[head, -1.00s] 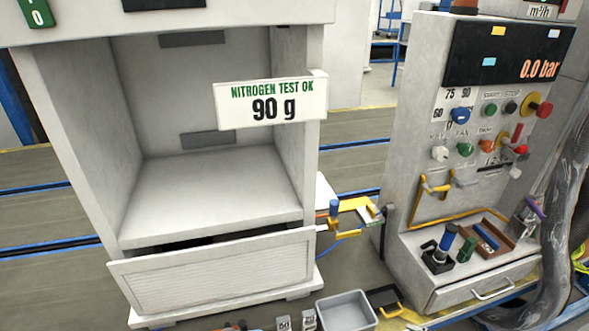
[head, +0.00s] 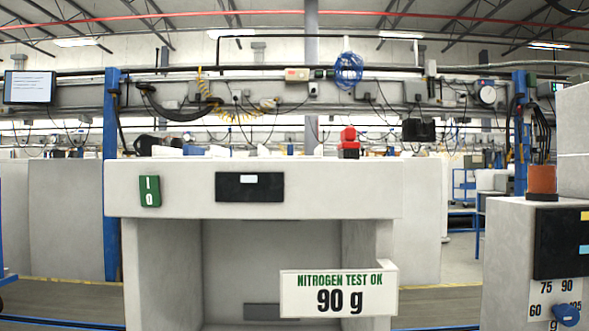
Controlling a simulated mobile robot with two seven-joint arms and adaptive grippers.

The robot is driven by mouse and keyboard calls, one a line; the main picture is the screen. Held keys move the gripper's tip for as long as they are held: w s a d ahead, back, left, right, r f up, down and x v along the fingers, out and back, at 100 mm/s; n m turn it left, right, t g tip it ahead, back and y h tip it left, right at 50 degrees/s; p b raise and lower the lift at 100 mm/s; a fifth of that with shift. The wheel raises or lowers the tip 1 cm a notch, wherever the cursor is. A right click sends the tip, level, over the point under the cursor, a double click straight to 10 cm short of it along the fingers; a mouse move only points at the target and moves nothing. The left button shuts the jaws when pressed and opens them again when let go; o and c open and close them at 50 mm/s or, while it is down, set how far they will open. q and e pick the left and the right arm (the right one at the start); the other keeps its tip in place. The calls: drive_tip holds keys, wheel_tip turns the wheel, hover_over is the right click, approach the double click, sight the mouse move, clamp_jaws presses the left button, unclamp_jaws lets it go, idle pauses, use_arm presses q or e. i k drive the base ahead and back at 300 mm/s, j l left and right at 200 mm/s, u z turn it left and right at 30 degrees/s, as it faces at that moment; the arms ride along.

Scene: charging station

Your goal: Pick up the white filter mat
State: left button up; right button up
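I cannot make out a white filter mat in the head view. Several small white items (head: 167,151) lie on top of the grey cabinet (head: 330,190), too small to tell what they are. The cabinet has an open front, and the lower part of its inside is cut off by the picture's bottom edge. Neither of my grippers is in view.
A sign (head: 338,293) reading "NITROGEN TEST OK 90 g" is at the cabinet's right front. A grey control console (head: 508,250) with an orange beacon (head: 541,180) stands at the right. A red item (head: 348,143) is on the cabinet top. Blue posts (head: 111,200) rise behind.

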sight(263, 152)
drive_tip(key=l+u, duration=0.2)
drive_tip(key=l, duration=0.3)
drive_tip(key=l+u, duration=0.2)
drive_tip(key=l, duration=0.3)
drive_tip(key=k+j+z, duration=0.1)
drive_tip(key=z, duration=2.25)
drive_tip(key=k+l+z, duration=0.15)
drive_tip(key=k, duration=0.3)
